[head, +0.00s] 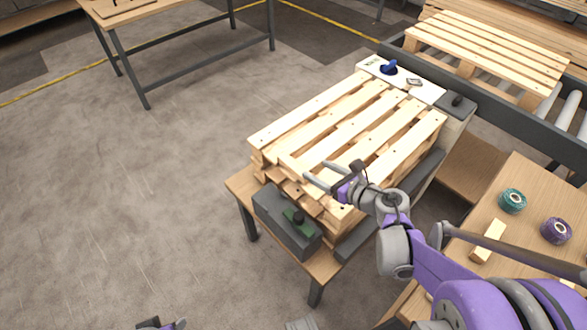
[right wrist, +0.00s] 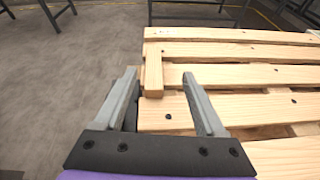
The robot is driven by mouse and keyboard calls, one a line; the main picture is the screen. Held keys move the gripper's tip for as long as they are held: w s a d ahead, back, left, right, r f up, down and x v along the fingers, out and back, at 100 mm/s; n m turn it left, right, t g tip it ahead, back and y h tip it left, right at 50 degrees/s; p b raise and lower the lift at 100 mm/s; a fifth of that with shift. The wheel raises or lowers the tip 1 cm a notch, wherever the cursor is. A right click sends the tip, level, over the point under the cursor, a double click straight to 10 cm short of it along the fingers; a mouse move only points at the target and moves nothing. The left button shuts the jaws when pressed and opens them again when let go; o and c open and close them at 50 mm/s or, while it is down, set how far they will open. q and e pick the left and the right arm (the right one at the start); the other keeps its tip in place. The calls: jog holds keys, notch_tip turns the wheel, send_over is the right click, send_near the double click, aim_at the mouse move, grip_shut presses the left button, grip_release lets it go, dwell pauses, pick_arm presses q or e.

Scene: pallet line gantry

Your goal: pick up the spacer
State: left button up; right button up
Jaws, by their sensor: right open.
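A short light wooden block, which looks like the spacer (right wrist: 153,74), lies across the slats at the near corner of the top pallet (head: 345,130). In the head view the spacer (head: 287,161) is hard to tell from the slats. My right gripper (head: 316,172) is open and empty above the pallet stack. In the right wrist view the block shows ahead, between the open fingers and nearer the left one; I see no contact. A small part of my left gripper (head: 162,324) shows at the bottom edge; its fingers are not clear.
The stack stands on a wooden table (head: 240,183) with grey boxes (head: 285,220) at its edge. A side table at right holds another wooden block (head: 488,241), a teal roll (head: 512,201) and a purple roll (head: 556,230). A roller conveyor carries another pallet (head: 490,50).

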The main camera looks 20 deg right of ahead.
aim_at(294, 164)
jog(key=shift+w+a+f+n+g, duration=0.2)
jog(key=shift+f+n, duration=0.15)
jog(key=shift+f, duration=0.2)
jog(key=shift+w+a+f+n+g, duration=0.1)
jog(key=shift+f+n+g, duration=0.1)
jog(key=shift+f+n, duration=0.25)
jog(key=b+x, duration=0.1)
jog(key=x, duration=0.2)
jog(key=shift+w+a+f, duration=0.15)
jog(key=shift+w, duration=0.15)
jog(key=x, duration=0.1)
jog(key=b+x, duration=0.1)
jog(key=x, duration=0.3)
jog(key=shift+w+a+r+b, duration=0.1)
jog(key=shift+a+r+b, duration=0.1)
jog(key=shift+a+b, duration=0.15)
jog(key=shift+w, duration=0.35)
grip_shut()
